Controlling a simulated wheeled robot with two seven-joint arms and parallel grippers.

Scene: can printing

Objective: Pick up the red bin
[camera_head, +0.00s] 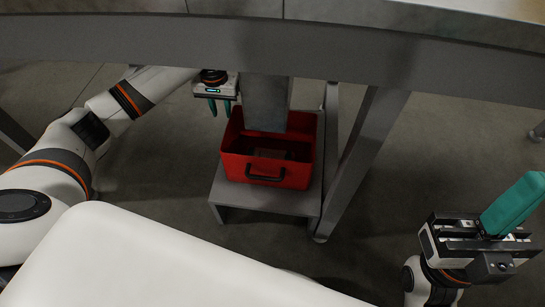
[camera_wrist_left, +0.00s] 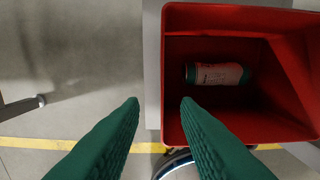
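The red bin (camera_head: 235,165) sits on a low grey stand under the table, its black handle on the near side. In the left wrist view the bin (camera_wrist_left: 240,125) fills the right part, and a can (camera_wrist_left: 216,73) with a pale label lies inside it. My left gripper (camera_head: 220,109) is at the bin's upper left corner, fingers pointing down, apart and empty. In the left wrist view its fingertips (camera_wrist_left: 160,101) appear on either side of the line of the bin's wall; contact cannot be told. My right gripper (camera_head: 512,205) is far right of the bin; its finger gap is not clear.
The grey table edge (camera_head: 200,40) runs above the bin. A grey column (camera_head: 266,103) hangs down in front of the bin's back part. A slanted table leg (camera_head: 362,160) stands just right of the stand (camera_head: 265,199). The floor to the left is open.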

